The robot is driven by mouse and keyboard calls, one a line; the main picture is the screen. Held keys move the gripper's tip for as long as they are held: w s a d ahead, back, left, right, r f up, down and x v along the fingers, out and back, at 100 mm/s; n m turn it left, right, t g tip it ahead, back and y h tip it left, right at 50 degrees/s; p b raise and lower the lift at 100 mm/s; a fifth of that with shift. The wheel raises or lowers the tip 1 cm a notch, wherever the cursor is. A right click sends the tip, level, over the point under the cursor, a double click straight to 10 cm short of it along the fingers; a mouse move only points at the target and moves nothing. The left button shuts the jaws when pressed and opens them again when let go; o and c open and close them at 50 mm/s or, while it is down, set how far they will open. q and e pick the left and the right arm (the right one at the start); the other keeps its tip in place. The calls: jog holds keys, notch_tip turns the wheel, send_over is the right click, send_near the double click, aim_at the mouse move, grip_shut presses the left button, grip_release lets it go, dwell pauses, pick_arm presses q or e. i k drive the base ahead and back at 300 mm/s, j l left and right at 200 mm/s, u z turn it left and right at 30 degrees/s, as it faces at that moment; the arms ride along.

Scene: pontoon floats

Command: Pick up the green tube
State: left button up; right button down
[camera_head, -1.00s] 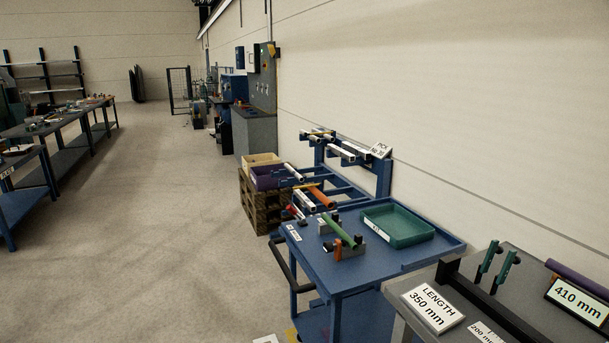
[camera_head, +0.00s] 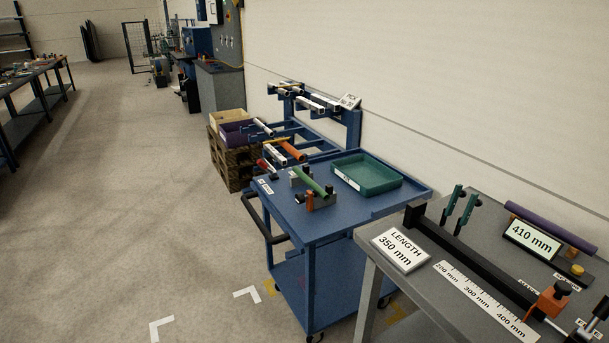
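The green tube (camera_head: 309,180) lies at a slant on small grey supports on top of the blue cart (camera_head: 348,213), in the middle of the head view. Neither of my grippers shows in the head view, and nothing holds the tube.
A grey bench (camera_head: 380,260) with a ruler, a "350 mm" sign (camera_head: 400,248) and a purple tube (camera_head: 553,229) is at right. A rack (camera_head: 318,110) of tubes stands behind. Floor (camera_head: 130,200) at left is clear.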

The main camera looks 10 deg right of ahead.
aim_at(321, 192)
jog(key=i+j+z, duration=0.2)
jog(key=i+j, duration=0.5)
